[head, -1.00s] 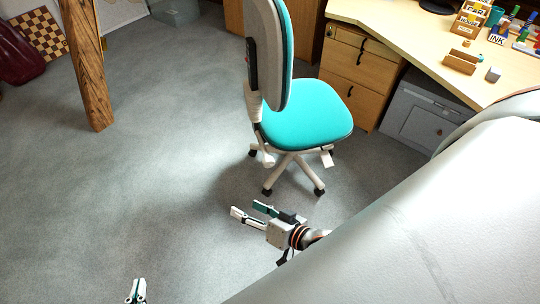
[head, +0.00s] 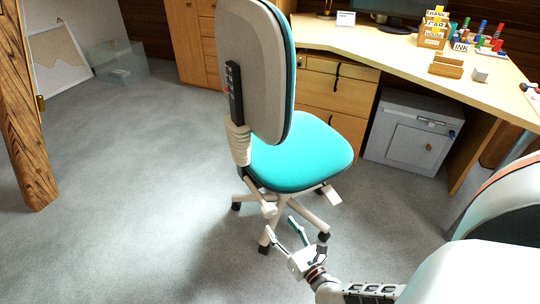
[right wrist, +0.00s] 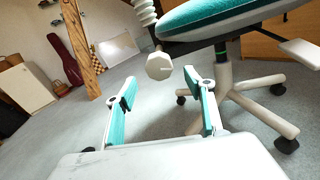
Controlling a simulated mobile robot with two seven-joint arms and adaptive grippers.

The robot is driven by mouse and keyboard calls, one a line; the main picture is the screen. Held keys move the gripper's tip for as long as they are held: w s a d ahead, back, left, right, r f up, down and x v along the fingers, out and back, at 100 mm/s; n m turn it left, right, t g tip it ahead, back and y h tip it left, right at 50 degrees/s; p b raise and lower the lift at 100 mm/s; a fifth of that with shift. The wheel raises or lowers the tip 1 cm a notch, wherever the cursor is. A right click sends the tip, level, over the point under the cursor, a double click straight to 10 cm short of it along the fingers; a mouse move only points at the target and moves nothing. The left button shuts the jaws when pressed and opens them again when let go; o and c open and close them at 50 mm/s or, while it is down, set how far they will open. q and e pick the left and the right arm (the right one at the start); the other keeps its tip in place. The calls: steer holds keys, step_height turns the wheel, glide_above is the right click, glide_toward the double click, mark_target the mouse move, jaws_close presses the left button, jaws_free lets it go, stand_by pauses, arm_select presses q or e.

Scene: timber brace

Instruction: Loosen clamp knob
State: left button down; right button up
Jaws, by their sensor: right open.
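The office chair has a teal seat (head: 300,155) and a grey backrest (head: 250,65). A pale faceted knob (right wrist: 159,66) sits below the ribbed backrest stem, beside the seat's underside. The knob also shows in the head view (head: 269,209) under the seat's near side. My right gripper (head: 281,227) is open and empty, low beside the chair base. In the right wrist view its two teal-lined fingers (right wrist: 159,80) are spread, with the knob beyond them and between their tips. The knob appears apart from both fingers. My left gripper is out of view.
The white chair base (right wrist: 255,110) with black castors stands close to the right fingers. A wooden post (head: 22,130) rises at the left. A desk (head: 400,55) with drawers and a grey cabinet (head: 412,135) stand behind.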

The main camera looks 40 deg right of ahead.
mark_target(272, 214)
steer(key=b+x, duration=0.1)
steer(key=x, duration=0.6)
steer(key=shift+w, duration=0.35)
steer(key=shift+r, duration=0.1)
steer(key=c, duration=1.1)
